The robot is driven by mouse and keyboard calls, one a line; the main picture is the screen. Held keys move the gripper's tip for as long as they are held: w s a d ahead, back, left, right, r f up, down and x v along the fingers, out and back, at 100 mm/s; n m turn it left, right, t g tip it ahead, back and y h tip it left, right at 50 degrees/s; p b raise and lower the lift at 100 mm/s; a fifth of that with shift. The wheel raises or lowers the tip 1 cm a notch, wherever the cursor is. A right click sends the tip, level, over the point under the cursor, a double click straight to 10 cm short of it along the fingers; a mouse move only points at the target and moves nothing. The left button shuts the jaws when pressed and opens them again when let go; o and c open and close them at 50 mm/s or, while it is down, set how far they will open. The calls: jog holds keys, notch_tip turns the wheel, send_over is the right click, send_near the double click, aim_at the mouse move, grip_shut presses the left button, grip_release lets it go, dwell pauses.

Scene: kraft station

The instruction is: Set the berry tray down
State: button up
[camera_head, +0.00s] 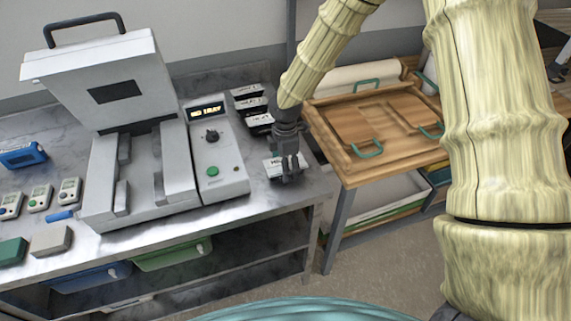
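My gripper (289,176) points down over the right end of the metal bench. A small tray with a white label and green marking (272,168) is at its fingers, partly hidden by them. The label's full wording is too small to read, so I cannot tell whether this is the berry tray. The fingers overlap the tray in the picture, and I cannot tell whether they are shut on it or whether it rests on the bench. Three dark trays with white labels (250,103) lie in a row behind, their labels also unclear.
A grey sealing machine (140,170) stands open at left, its panel (212,150) reading "NO TRAY". Small devices (40,198) lie on the bench (262,197) further left. A wooden table (330,165) with boards and green handles stands at right, beyond a gap.

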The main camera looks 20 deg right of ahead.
jog(key=shift+s+r, duration=0.1)
dwell(0.3)
jog(key=shift+r, duration=0.65)
notch_tip(320, 180, up, 11)
jog(key=shift+b, duration=1.25)
jog(key=shift+f, duration=0.1)
